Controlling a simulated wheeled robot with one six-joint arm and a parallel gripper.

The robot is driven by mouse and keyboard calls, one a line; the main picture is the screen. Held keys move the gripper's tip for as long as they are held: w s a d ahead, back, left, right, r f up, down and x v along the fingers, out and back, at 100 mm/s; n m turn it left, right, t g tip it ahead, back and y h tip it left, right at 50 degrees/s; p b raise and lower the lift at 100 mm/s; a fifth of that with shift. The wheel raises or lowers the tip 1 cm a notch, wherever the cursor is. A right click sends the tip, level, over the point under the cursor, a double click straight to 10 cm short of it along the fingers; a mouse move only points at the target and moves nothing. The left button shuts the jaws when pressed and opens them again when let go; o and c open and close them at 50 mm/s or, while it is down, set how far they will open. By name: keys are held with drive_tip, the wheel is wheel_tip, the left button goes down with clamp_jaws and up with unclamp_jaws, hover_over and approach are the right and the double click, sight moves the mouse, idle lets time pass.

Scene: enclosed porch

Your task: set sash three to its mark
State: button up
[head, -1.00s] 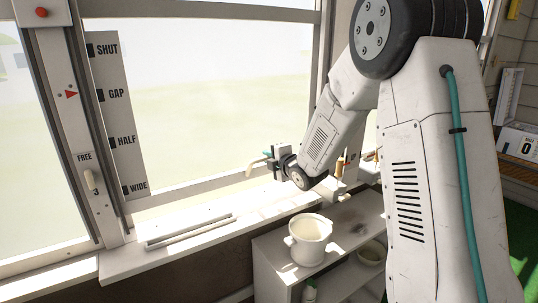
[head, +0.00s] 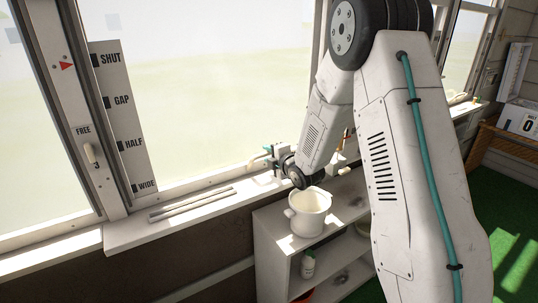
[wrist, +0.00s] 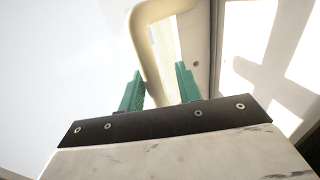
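My gripper (wrist: 160,85) has its green fingers on either side of a cream bar handle (wrist: 149,60), which looks gripped between them. In the head view my gripper (head: 268,152) is at the handle, low on the large window sash (head: 200,182). A grey scale plate (head: 130,125) at the sash's left edge reads SHUT, GAP, HALF, WIDE from top to bottom. The red pointer (head: 67,66) on the post beside it is about level with SHUT, perhaps slightly below. A cream lever (head: 90,153) is on the same post, just under a FREE label (head: 83,131).
Two grey strips (head: 190,205) lie on the sill (head: 125,234). A white pot (head: 308,214) stands on a low shelf unit (head: 268,237) below my forearm. A white bottle (head: 308,263) is inside the shelf. Green floor (head: 505,215) is open at the right.

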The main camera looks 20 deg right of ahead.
drive_tip(key=v, duration=0.7)
drive_tip(key=shift+s, duration=0.4)
drive_tip(key=shift+r, duration=0.15)
drive_tip(key=s+a+r+m+g+h, duration=0.1)
drive_tip(key=s+r+m+g+h, duration=0.3)
drive_tip(key=s+r+m+g, duration=0.7)
drive_tip(key=s+a+r+m+g, duration=0.1)
drive_tip(key=s+a+m, duration=0.1)
drive_tip(key=s, duration=0.7)
drive_tip(key=s+a+r+m+g+y, duration=0.1)
drive_tip(key=s+a+m, duration=0.1)
drive_tip(key=s, duration=0.8)
drive_tip(key=s+a+m+g, duration=0.1)
drive_tip(key=s+m, duration=0.3)
drive_tip(key=s, duration=0.6)
drive_tip(key=shift+a+r+m+y, duration=0.3)
drive_tip(key=shift+a+r+y, duration=0.1)
drive_tip(key=shift+a, duration=0.3)
